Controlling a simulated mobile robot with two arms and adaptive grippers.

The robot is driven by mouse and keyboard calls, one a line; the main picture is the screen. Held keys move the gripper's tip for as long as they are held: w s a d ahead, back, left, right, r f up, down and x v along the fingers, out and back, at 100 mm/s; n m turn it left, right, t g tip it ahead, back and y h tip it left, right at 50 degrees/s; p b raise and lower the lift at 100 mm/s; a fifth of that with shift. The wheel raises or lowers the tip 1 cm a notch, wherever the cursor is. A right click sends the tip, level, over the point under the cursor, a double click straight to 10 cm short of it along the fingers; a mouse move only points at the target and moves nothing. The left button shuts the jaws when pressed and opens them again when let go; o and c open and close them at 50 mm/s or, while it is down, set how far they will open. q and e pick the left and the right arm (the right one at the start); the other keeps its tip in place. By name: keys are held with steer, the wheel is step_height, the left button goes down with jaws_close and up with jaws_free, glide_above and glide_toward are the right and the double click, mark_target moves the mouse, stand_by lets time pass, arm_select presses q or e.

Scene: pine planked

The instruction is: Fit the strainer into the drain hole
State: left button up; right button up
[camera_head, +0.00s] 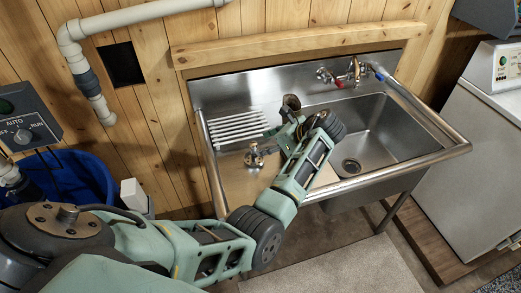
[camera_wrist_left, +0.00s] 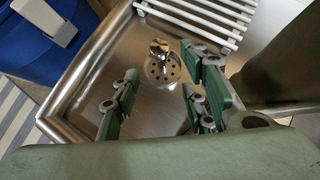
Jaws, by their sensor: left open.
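The strainer (camera_head: 254,156) is a small metal piece with a knob on top. It stands on the flat left part of the steel sink, in front of the white drying rack. In the left wrist view the strainer (camera_wrist_left: 160,70) shows its perforated disc beyond my fingertips. The drain hole (camera_head: 351,166) is a dark round opening in the floor of the basin at right. My left gripper (camera_head: 279,134) is open and empty above the drainboard, close to the strainer at its right. In the wrist view the fingers of this gripper (camera_wrist_left: 160,82) are spread apart. My right gripper is not in view.
The white rack (camera_head: 238,128) lies behind the strainer. A faucet (camera_head: 355,72) stands at the back wall above the basin (camera_head: 385,125). A raised steel rim (camera_head: 420,155) runs around the sink. A blue bin (camera_head: 75,180) stands at left and a white appliance (camera_head: 460,150) at right.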

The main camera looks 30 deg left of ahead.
mark_target(255, 147)
arm_select(q)
steer(key=a+f, duration=0.1)
steer(key=a+p, duration=0.1)
steer(key=a, duration=0.1)
steer(key=a+f+p, duration=0.1)
steer(key=shift+a+f, duration=0.3)
steer(key=shift+f, duration=0.05)
steer(key=shift+x, duration=1.1)
steer(key=shift+w+f, duration=0.3)
steer(key=shift+s+d+r, duration=0.1)
steer(key=shift+s, duration=0.05)
steer(key=c, duration=0.9)
jaws_close()
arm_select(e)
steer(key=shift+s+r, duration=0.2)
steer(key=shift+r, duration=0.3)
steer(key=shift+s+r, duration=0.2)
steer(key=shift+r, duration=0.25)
